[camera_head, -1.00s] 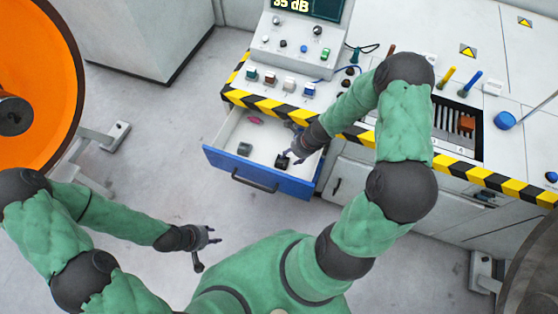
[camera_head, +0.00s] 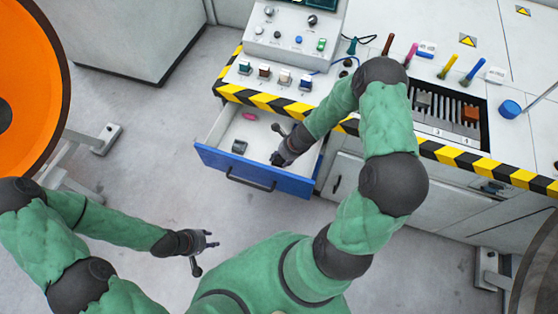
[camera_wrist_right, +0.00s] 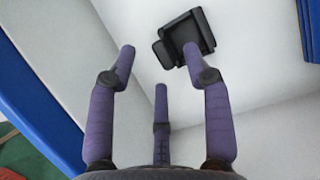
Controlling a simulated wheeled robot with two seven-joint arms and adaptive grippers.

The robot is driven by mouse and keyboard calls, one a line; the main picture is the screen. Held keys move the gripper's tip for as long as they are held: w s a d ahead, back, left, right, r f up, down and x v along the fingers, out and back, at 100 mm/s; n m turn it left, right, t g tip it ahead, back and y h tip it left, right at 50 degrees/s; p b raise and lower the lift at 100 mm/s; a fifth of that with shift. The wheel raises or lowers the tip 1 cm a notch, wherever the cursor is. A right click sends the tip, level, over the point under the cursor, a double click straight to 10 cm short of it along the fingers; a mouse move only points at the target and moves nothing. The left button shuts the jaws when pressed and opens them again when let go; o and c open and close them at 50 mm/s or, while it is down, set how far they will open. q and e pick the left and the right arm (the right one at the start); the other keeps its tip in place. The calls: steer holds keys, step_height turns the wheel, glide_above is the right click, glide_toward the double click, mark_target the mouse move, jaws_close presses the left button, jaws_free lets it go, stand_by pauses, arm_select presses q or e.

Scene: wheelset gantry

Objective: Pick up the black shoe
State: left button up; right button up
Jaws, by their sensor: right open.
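The black shoe (camera_wrist_right: 185,38) lies on the white drawer floor in the right wrist view, just beyond my right gripper's fingertips. It is a small black blocky piece with a step at one side. My right gripper (camera_wrist_right: 160,58) is open and empty, its purple fingers spread. The right fingertip overlaps the shoe's lower edge in the picture; I cannot tell whether it touches. In the head view my right gripper (camera_head: 275,160) reaches down into the open drawer and hides the shoe. My left gripper (camera_head: 208,246) is open and empty above the floor, away from the drawer.
The blue-fronted drawer (camera_head: 215,158) stands open below the striped bench edge (camera_head: 275,101). A pink piece (camera_head: 249,116) and a dark grey-green piece (camera_head: 239,147) lie in it, left of my right gripper. An orange wheel (camera_head: 35,90) stands at the left.

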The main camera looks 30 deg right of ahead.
mark_target(278, 160)
steer(key=b+x, duration=0.2)
steer(key=x, duration=0.2)
steer(key=shift+r, duration=0.1)
jaws_close()
steer(key=shift+r, duration=0.15)
